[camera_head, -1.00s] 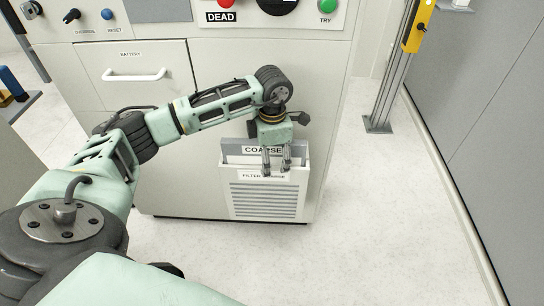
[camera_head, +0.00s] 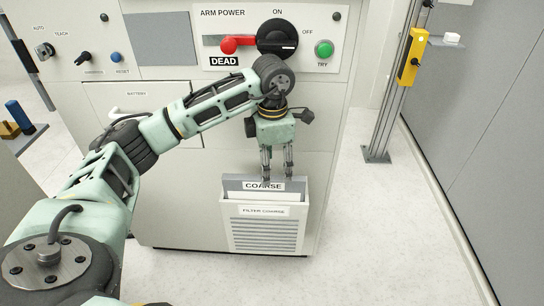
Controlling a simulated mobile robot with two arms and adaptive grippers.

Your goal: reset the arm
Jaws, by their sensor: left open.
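My left gripper (camera_head: 277,181) is open and points down, its fingertips just above or in front of the grey COARSE panel. My left arm comes in from the left and bends down at the wrist. The control cabinet shows an ARM POWER panel with a black rotary knob (camera_head: 277,38), a red lever (camera_head: 232,45) by the DEAD label and a green TRY button (camera_head: 324,49). The knob's pointer setting is hard to read. Whether the fingers touch the COARSE filter (camera_head: 240,184) cannot be told. My right gripper is not in view.
A slotted FILTER COARSE holder (camera_head: 265,211) sits on the cabinet front. A BATTERY drawer (camera_head: 100,98) and a blue RESET button (camera_head: 115,57) are at left. A metal post with a yellow box (camera_head: 411,57) stands at right. The floor at right is clear.

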